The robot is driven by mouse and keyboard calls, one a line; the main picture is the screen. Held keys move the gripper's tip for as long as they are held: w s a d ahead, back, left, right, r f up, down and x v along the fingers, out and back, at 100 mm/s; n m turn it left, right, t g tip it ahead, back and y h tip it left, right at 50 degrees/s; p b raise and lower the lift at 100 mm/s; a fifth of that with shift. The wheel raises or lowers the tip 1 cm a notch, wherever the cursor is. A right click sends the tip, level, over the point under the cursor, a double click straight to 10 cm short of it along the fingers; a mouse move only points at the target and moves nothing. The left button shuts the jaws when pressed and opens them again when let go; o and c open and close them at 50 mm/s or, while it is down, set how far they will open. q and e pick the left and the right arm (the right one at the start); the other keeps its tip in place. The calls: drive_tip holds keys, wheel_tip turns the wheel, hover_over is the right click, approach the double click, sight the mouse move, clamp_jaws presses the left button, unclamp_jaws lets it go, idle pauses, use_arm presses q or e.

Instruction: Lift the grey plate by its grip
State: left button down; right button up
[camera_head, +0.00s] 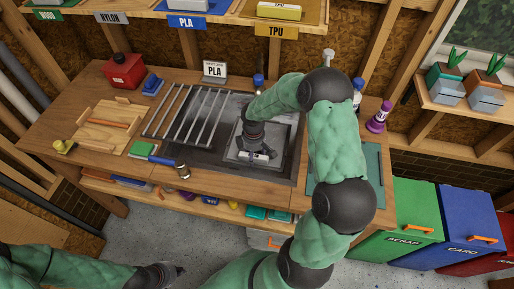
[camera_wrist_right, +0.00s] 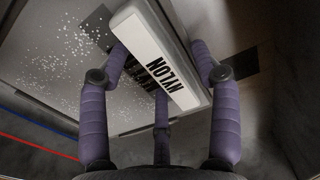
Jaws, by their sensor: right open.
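The grey plate (camera_head: 277,160) lies on the dark metal area of the workbench. In the right wrist view its pale surface (camera_wrist_right: 60,60) carries many white specks. Its grip is a pale bar with a white NYLON label (camera_wrist_right: 158,58), seen small in the head view (camera_head: 252,155). My right gripper (camera_head: 254,153) is over the plate, pointing down, with its purple fingers (camera_wrist_right: 162,90) open on both sides of the grip. Whether any finger touches it I cannot tell. My left gripper (camera_head: 170,273) is low at the front, away from the bench; its fingers are too small to read.
A metal rack (camera_head: 184,112) stands left of the plate. Bottles (camera_head: 379,117) stand at the right.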

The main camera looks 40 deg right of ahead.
clamp_jaws()
drive_tip(key=shift+r, duration=0.1)
